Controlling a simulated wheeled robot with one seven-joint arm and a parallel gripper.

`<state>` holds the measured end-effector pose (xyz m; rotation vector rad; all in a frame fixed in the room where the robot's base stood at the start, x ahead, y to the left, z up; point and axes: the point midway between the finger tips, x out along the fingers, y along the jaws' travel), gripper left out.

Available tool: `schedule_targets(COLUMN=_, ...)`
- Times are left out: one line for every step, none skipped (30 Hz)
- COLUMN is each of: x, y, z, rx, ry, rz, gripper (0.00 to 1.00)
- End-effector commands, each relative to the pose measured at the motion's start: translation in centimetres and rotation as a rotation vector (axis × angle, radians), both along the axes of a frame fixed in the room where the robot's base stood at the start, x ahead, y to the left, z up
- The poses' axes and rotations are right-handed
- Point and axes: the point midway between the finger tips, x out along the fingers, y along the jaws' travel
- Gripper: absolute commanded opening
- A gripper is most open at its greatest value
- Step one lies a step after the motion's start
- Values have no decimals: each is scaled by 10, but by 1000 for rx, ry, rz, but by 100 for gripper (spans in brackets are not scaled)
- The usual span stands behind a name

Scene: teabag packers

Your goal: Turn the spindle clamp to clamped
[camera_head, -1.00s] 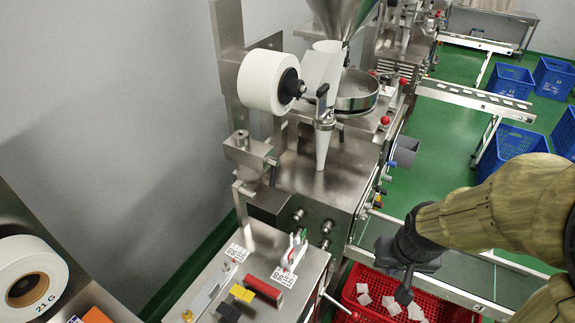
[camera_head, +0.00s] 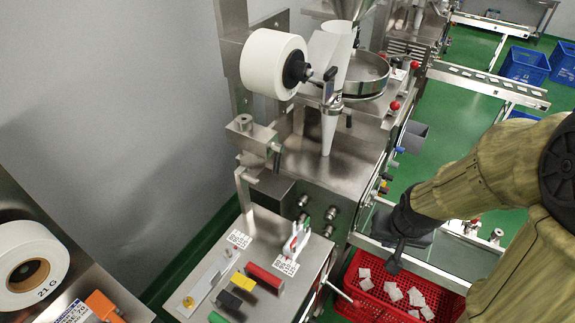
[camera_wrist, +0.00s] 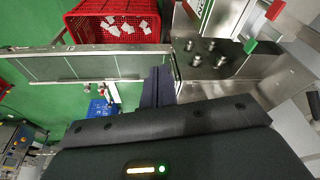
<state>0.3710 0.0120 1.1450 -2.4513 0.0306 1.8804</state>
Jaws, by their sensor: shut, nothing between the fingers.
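A white paper roll (camera_head: 272,64) sits on a spindle with a black hub (camera_head: 296,71) on the steel packing machine. A black-handled lever (camera_head: 329,84) stands near the spindle's outer end and appears to be the spindle clamp; its exact setting is hard to tell. My gripper (camera_head: 394,266) is at the lower right, well below and to the right of the roll, above a red crate. It is apart from the lever. In the wrist view its dark fingers (camera_wrist: 157,88) are together and empty. The spindle and lever are not recognisable in that view.
The red crate (camera_head: 348,281) holds several white teabags and also shows in the wrist view (camera_wrist: 70,20). The steel machine body (camera_head: 335,185), hopper pan (camera_head: 361,82) and control panel (camera_head: 222,258) stand left of my arm. Blue crates (camera_head: 524,66) are on the green floor behind.

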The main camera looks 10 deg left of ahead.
Motion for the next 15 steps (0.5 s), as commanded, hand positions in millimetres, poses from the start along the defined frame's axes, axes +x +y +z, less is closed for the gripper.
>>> schedule_targets(x=7, y=5, z=-10, rx=17, ry=0, rz=-13, gripper=0)
schedule_targets(x=11, y=9, z=-15, rx=30, ry=-7, rz=-22, gripper=0)
schedule_targets(x=17, y=15, z=-22, rx=50, ry=-14, rz=-36, gripper=0)
schedule_targets(x=21, y=19, z=-27, rx=68, ry=-21, rz=-47, gripper=0)
schedule_targets(x=25, y=24, z=-32, rx=85, ry=-27, rz=-57, gripper=0)
schedule_targets(x=30, y=30, z=-38, rx=112, ry=-34, rz=-73, gripper=0)
schedule_targets(x=34, y=35, z=-43, rx=134, ry=-40, rz=-85, gripper=0)
schedule_targets(x=38, y=40, z=-47, rx=158, ry=-46, rz=-98, gripper=0)
schedule_targets(x=42, y=48, z=-53, rx=191, ry=-52, rz=-114, gripper=0)
schedule_targets(x=46, y=53, z=-57, rx=217, ry=-58, rz=-129, gripper=0)
schedule_targets(x=49, y=59, z=-61, rx=244, ry=-62, rz=-143, gripper=0)
schedule_targets(x=53, y=66, z=-65, rx=284, ry=-68, rz=-164, gripper=0)
schedule_targets(x=56, y=72, z=-68, rx=315, ry=-71, rz=-179, gripper=0)
schedule_targets(x=59, y=79, z=-71, rx=347, ry=-75, rz=-196, gripper=0)
schedule_targets(x=62, y=87, z=-74, rx=391, ry=-78, rz=-217, gripper=0)
